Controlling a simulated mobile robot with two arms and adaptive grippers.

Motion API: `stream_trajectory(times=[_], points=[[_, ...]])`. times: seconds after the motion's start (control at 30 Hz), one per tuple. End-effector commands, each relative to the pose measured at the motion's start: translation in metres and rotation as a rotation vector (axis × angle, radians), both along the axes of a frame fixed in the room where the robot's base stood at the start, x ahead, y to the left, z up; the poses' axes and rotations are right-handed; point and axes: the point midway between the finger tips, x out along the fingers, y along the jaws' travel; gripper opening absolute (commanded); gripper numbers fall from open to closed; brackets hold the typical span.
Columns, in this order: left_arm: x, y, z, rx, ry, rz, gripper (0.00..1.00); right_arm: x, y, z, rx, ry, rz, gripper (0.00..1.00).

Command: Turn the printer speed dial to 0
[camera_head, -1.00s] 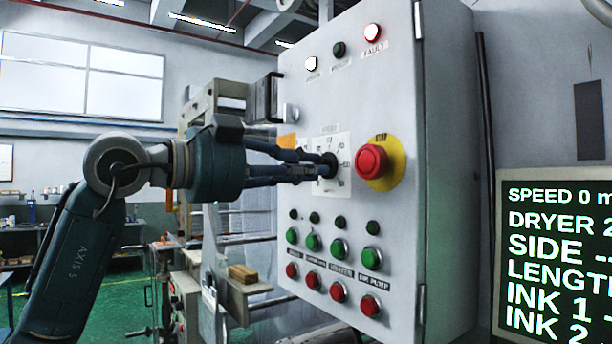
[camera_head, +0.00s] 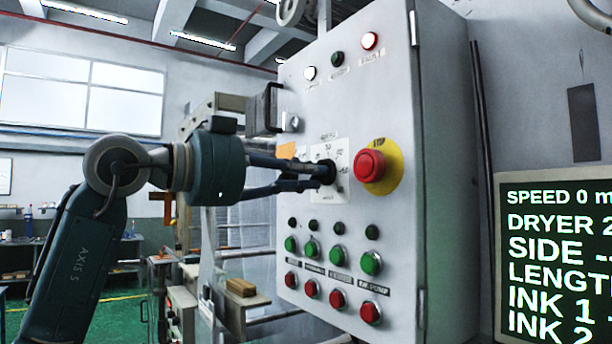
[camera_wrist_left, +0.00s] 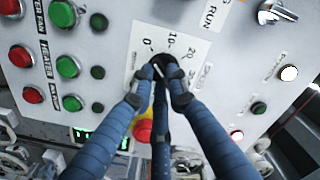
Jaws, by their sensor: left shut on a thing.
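The black speed dial (camera_head: 329,171) sits on a white scale plate (camera_head: 343,157) on the grey control box. My left gripper (camera_head: 322,173) comes in from the left and is shut on the dial. In the left wrist view, its fingers close around the dark dial (camera_wrist_left: 163,64), with the scale plate (camera_wrist_left: 160,42) behind. The marks 0, 10 and 20 show beside it. The fingers cover most of the dial, so I cannot tell where it points. The screen (camera_head: 553,255) reads SPEED 0. My right gripper is not in view.
A red stop button (camera_head: 370,166) on a yellow disc stands just right of the dial. Rows of green (camera_head: 371,262) and red (camera_head: 371,312) buttons lie below. A silver knob (camera_wrist_left: 275,12) shows in the left wrist view. Lamps sit along the top of the box.

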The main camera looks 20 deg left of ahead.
Motion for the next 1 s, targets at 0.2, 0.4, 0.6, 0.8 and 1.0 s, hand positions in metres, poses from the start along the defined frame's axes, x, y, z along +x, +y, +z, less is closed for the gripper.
stream_trajectory(times=[0.2,0.4,0.6,0.8,1.0], points=[[0.0,0.0,-0.001,-0.001,0.005,-0.001,0.0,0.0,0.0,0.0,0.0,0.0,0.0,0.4],[0.0,0.0,-0.001,-0.001,0.004,0.0,0.34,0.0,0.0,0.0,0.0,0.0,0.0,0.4],[0.0,0.0,-0.001,-0.001,0.002,0.0,0.34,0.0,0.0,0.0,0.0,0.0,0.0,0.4],[-0.006,0.006,0.0,-0.001,0.002,0.002,0.34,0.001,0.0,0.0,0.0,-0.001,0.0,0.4],[-0.034,0.03,0.0,-0.002,0.001,0.005,0.34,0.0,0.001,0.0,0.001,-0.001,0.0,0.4]])
